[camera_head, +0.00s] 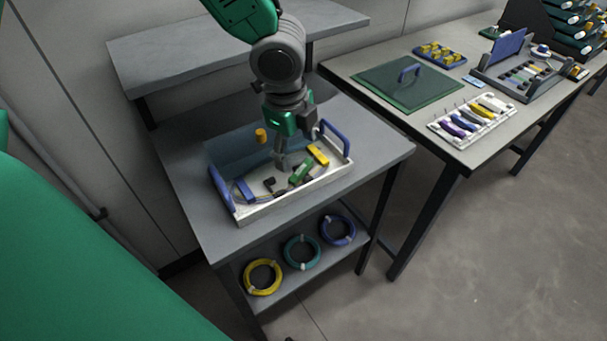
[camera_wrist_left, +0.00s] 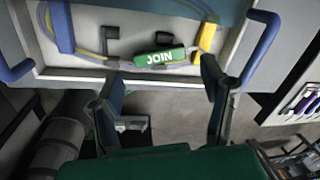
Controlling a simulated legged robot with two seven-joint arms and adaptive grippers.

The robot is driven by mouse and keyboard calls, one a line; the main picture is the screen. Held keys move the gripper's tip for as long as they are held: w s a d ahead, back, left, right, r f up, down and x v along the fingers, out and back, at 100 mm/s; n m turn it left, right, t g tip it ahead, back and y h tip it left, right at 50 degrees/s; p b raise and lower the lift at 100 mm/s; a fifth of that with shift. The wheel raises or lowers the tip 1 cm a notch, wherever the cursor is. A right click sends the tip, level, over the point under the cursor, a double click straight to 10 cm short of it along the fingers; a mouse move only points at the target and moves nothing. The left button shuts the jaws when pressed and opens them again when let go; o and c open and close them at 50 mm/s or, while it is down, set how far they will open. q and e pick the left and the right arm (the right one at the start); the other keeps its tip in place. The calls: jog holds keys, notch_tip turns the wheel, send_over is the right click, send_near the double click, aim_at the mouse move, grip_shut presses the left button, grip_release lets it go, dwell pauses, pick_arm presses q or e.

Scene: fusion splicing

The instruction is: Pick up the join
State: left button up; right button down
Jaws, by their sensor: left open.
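The join (camera_head: 301,171) is a green block lying in a white tray with blue handles (camera_head: 290,200). In the left wrist view the join (camera_wrist_left: 160,58) shows its white JOIN lettering, near the tray wall. My left gripper (camera_head: 293,150) is above the tray, pointing down, just over the join. In the left wrist view its two fingers (camera_wrist_left: 160,85) are apart, with the join seen beyond and between them. Nothing is held. My right gripper is not in view.
A yellow block (camera_head: 318,154) lies beside the join, and dark pieces and a cable lie around it in the tray. Yellow, teal and blue coils (camera_head: 302,252) rest on the lower shelf. A second table at right holds a green mat (camera_head: 408,80) and a white rack (camera_head: 472,121).

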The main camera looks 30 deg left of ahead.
aim_at(298, 168)
pick_arm(q)
jog(key=shift+w+f, duration=0.1)
jog(key=shift+f, duration=0.45)
jog(key=shift+a+f+b, duration=0.1)
jog(key=shift+f+b, duration=0.2)
jog(key=shift+f, duration=0.25)
jog(key=f, duration=0.1)
jog(key=f+b, duration=0.1)
jog(key=f, duration=0.2)
jog(key=shift+w+f+b, duration=0.1)
jog(key=shift+w+b, duration=0.2)
jog(key=shift+s, duration=0.1)
jog(key=shift+c, duration=0.5)
jog(key=c, duration=0.5)
